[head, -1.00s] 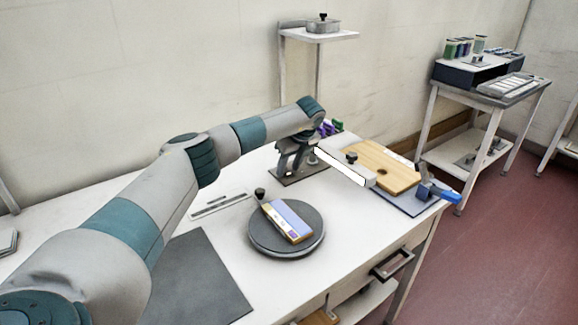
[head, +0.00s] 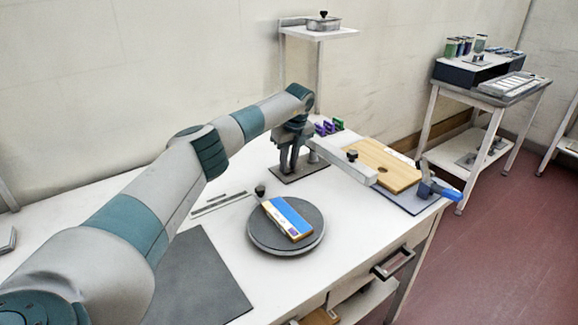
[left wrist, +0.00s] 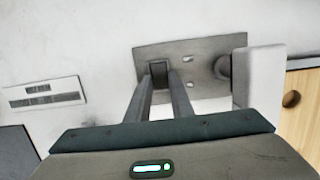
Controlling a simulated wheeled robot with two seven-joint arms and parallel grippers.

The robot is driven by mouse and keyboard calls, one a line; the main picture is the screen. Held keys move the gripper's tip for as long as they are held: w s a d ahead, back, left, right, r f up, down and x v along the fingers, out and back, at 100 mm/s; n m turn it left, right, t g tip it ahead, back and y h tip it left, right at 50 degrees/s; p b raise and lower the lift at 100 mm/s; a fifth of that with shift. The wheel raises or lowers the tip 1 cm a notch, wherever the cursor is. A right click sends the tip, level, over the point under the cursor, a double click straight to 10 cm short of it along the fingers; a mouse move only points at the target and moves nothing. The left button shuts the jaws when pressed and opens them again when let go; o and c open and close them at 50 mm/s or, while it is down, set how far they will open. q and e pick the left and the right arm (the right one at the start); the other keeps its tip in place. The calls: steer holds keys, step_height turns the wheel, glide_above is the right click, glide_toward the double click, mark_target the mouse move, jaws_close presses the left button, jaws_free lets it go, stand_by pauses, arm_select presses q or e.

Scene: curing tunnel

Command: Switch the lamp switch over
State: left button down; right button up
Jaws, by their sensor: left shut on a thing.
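The lamp's dark base plate (head: 312,171) lies on the white table, with a light grey lamp bar (head: 345,163) reaching right from its post. The bar's side looks dull and unlit. My left gripper (head: 290,170) points down over the left part of the plate. In the left wrist view the two fingers (left wrist: 161,78) are shut on a small dark switch (left wrist: 158,69) on the plate (left wrist: 203,55). The switch is mostly hidden by the fingers, so its exact tilt cannot be told. My right gripper is not in view.
A dark round turntable (head: 262,241) carries a blue-topped block (head: 290,216). A wooden board (head: 398,178) and a blue-handled clamp (head: 440,190) lie at the right. Purple and green pieces (head: 329,127) stand behind the lamp. A dark mat (head: 200,285) lies in front.

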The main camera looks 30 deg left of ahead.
arm_select(q)
steer(key=shift+a+r+h, duration=0.1)
steer(key=shift+h, duration=0.3)
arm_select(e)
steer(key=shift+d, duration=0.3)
arm_select(q)
steer(key=c, duration=1.6)
jaws_free()
steer(key=shift+o, duration=0.2)
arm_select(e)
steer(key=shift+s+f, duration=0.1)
